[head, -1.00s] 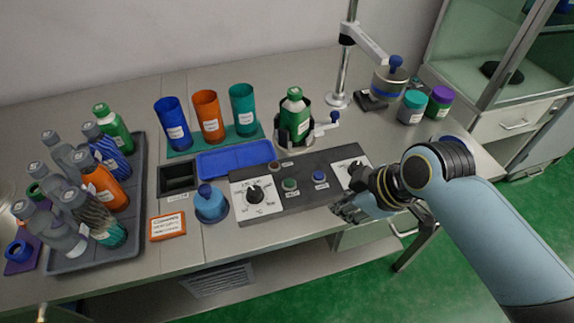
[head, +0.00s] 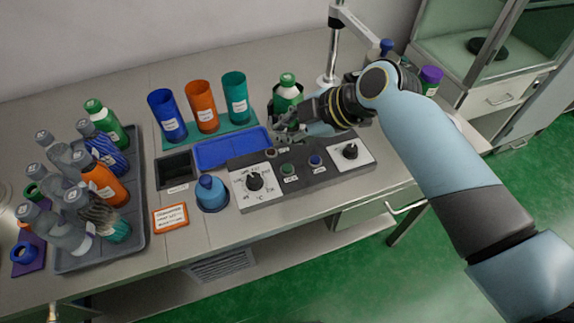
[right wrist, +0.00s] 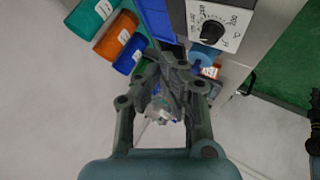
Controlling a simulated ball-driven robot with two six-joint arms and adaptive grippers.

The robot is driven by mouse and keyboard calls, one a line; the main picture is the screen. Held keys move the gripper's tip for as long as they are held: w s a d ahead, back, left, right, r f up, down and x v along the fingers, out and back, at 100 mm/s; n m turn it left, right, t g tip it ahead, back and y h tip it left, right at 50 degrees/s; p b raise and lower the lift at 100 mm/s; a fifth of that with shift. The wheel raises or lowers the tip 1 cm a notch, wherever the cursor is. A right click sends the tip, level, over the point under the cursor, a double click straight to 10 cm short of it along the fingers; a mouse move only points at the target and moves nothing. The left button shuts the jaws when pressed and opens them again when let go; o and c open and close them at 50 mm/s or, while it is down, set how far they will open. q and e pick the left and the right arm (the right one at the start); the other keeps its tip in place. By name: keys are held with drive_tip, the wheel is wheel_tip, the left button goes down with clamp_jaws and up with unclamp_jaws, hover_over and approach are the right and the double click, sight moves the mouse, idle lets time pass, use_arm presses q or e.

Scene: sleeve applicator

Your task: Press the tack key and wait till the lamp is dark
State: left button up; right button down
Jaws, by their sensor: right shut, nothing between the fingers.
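The dark control panel (head: 262,205) lies near the table's front edge in the head view. It bears a green key (head: 288,169) and a blue key (head: 315,160); their small labels are too blurred to read, so I cannot tell which is the tack key. A small round brownish part, perhaps the lamp (head: 270,152), sits at the panel's back edge; I cannot tell whether it is lit. My right gripper (head: 281,132) is shut and empty, above the panel's back edge and in front of the green bottle. It also shows in the right wrist view (right wrist: 174,62). My left gripper is out of view.
White dial plates (head: 254,186) flank the keys. A green bottle (head: 287,90) stands in a holder behind my gripper. Blue, orange and teal cups (head: 202,105) stand behind the blue tray (head: 230,150). A blue stamp-like object (head: 211,192) stands left of the panel. A bottle tray (head: 100,258) is far left.

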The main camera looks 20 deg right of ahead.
drive_tip(key=f+b, duration=0.1)
drive_tip(key=b, duration=0.6)
hover_over(286, 170)
wheel_tip(286, 170, down, 7)
drive_tip(key=shift+w+f, duration=0.1)
drive_tip(key=shift+f, duration=0.3)
idle(0.8)
drive_tip(key=shift+f+b, duration=0.35)
drive_tip(key=shift+b, duration=0.15)
drive_tip(key=shift+f+b, duration=0.35)
drive_tip(key=shift+f, duration=0.1)
idle(0.3)
drive_tip(key=shift+r, duration=0.1)
drive_tip(key=shift+r+p, duration=0.75)
drive_tip(key=shift+r, duration=0.05)
